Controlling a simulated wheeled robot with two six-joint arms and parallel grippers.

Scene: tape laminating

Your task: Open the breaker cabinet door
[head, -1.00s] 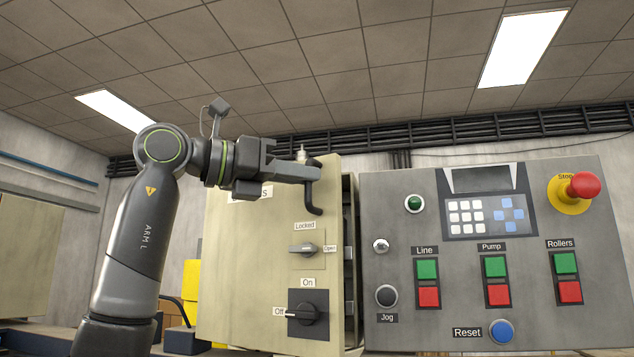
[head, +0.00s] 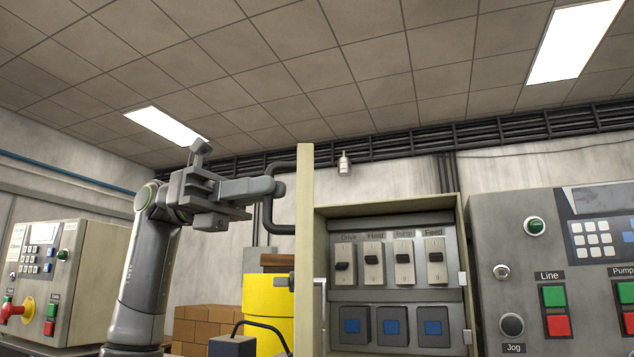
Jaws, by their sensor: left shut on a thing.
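The breaker cabinet (head: 463,250) stands in the middle of the head view. Its beige door (head: 307,180) is swung wide open and shows nearly edge-on at the cabinet's left. My left gripper (head: 270,188) is shut on the dark door handle (head: 279,224), on the door's outer face, left of the door edge. My right gripper is not in view.
A grey control panel (head: 510,215) with buttons stands close at the right of the cabinet. Another control box (head: 75,260) is at the far left. A yellow drum (head: 263,312) and brown bricks or boxes (head: 205,322) stand behind my left arm.

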